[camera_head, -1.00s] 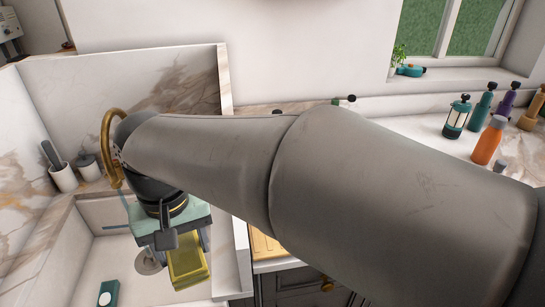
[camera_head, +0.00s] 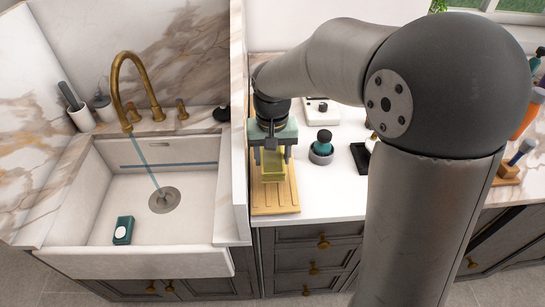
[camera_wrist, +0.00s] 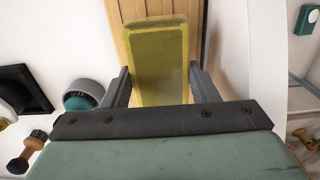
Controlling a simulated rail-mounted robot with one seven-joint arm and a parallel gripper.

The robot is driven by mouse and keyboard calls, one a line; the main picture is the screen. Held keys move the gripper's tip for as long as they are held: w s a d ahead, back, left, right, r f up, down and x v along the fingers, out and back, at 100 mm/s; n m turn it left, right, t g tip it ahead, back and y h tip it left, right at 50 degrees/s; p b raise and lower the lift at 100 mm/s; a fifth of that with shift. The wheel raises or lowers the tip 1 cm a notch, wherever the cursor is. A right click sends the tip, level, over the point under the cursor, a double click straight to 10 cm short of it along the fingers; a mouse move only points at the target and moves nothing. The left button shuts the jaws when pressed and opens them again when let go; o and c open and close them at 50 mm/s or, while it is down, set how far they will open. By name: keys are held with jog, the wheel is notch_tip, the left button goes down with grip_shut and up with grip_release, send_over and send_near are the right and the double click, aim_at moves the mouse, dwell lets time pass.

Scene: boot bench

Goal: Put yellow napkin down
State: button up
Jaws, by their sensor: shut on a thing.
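The yellow napkin (camera_head: 273,167) is a yellow, block-like piece between the fingers of my gripper (camera_head: 272,155). In the wrist view the yellow napkin (camera_wrist: 152,62) sits between the two dark fingers of my gripper (camera_wrist: 160,88), which are shut on it. My gripper points down over the wooden board (camera_head: 285,196) on the counter right of the sink. The board also shows behind the napkin in the wrist view (camera_wrist: 128,45). I cannot tell whether the napkin touches the board.
The sink (camera_head: 190,215), with running water from a brass faucet (camera_head: 118,75), is at left. A teal-and-white item (camera_head: 124,230) lies in it. A teal-topped round holder (camera_head: 321,148) and a black tray (camera_head: 361,157) stand right of the board. A raised marble edge (camera_head: 238,120) separates sink and counter.

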aim_at(273, 155)
jog(key=shift+w+d+f, duration=0.1)
jog(key=shift+w+f, duration=0.05)
jog(key=shift+f, duration=0.75)
jog(key=shift+w+f, duration=0.15)
jog(key=shift+f, duration=0.75)
jog(key=shift+f, duration=0.2)
jog(key=o, duration=0.9)
jog(key=shift+o, duration=0.2)
jog(key=shift+r, duration=0.1)
